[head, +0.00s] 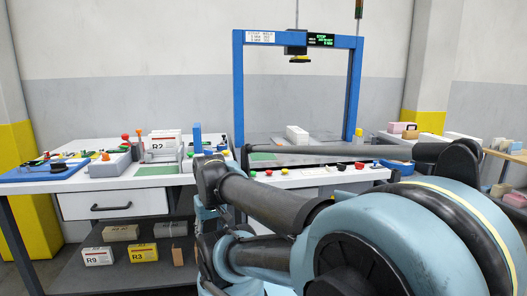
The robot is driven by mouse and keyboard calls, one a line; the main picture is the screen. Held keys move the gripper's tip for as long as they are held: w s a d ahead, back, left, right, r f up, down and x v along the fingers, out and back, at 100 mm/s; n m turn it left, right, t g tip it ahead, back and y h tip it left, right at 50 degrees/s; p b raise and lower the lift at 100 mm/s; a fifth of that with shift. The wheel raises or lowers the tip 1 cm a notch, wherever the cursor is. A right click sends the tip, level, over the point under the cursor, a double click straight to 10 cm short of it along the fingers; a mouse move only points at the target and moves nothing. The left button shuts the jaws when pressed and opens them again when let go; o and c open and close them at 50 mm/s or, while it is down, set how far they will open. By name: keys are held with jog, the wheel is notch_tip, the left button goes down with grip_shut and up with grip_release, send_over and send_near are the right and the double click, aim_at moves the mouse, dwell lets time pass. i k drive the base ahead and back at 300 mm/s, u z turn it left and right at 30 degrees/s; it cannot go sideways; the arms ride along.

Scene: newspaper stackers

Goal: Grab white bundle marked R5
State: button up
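I cannot read a mark R5 on anything in the head view. A plain white bundle (297,134) lies under the blue frame on the bench, with no readable mark. A white bundle marked R9 (98,256) sits on the lower shelf at the left. A white item marked R2 (162,149) stands on the bench top, partly behind other things. My arm fills the middle and right of the view and hides part of the bench. I cannot make out my gripper's fingers.
A yellow bundle marked R3 (144,253) sits beside R9, with grey and brown bundles near it. The blue frame (238,90) rises over the bench. A drawer (115,205) is closed. Pink and white bundles lie at the right, and yellow-based pillars stand at both sides.

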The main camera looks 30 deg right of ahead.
aim_at(298, 136)
jog(key=z, duration=1.05)
jog(key=i, duration=0.5)
jog(key=z, duration=0.6)
